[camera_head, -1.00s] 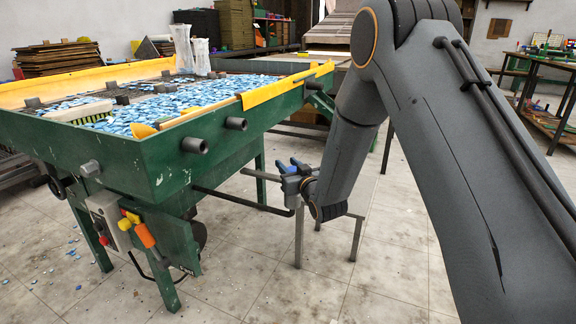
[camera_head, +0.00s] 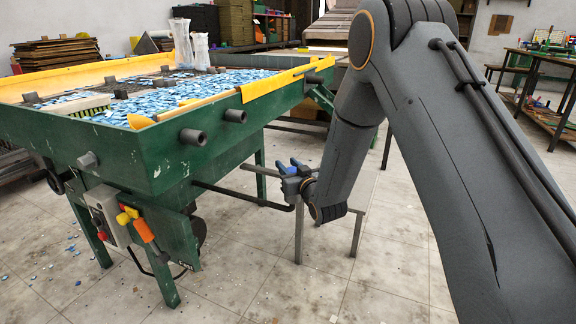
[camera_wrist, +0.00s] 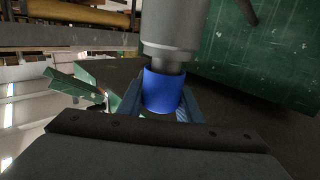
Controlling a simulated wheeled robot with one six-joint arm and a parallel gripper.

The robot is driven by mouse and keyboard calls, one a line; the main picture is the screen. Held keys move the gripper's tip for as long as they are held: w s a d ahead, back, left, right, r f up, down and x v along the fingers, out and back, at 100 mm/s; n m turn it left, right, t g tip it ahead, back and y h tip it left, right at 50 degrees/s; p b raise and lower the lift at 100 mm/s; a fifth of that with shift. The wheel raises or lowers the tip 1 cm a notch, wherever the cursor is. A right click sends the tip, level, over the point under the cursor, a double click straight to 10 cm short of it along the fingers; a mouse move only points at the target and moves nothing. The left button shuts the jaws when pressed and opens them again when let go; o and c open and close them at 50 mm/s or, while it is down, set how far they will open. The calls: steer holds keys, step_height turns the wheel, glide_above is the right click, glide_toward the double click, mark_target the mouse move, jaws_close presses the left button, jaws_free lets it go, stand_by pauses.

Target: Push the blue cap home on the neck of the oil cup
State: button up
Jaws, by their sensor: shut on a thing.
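The blue cap (camera_wrist: 163,92) is between the blue-grey fingers of my gripper (camera_wrist: 161,104) in the wrist view, and the gripper is shut on it. The grey oil cup (camera_wrist: 175,24) is just above the cap in that view, roughly in line with it. A short, narrower, darker neck (camera_wrist: 170,66) shows between the cup's body and the cap's rim. The cap's rim hides how far the neck goes in. In the head view my gripper (camera_head: 289,168) is beside the green machine, with blue finger parts showing; cap and cup cannot be told apart there.
The green machine (camera_head: 158,160), filled with blue and white mosaic pieces, stands at left. Its green wall (camera_wrist: 265,50) is close at right in the wrist view. A grey metal bar frame (camera_head: 357,236) is near my gripper.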

steer(key=shift+f+b, duration=0.35)
steer(key=shift+f, duration=0.3)
steer(key=o, duration=1.2)
steer(key=p+v, duration=0.1)
steer(key=v, duration=0.7)
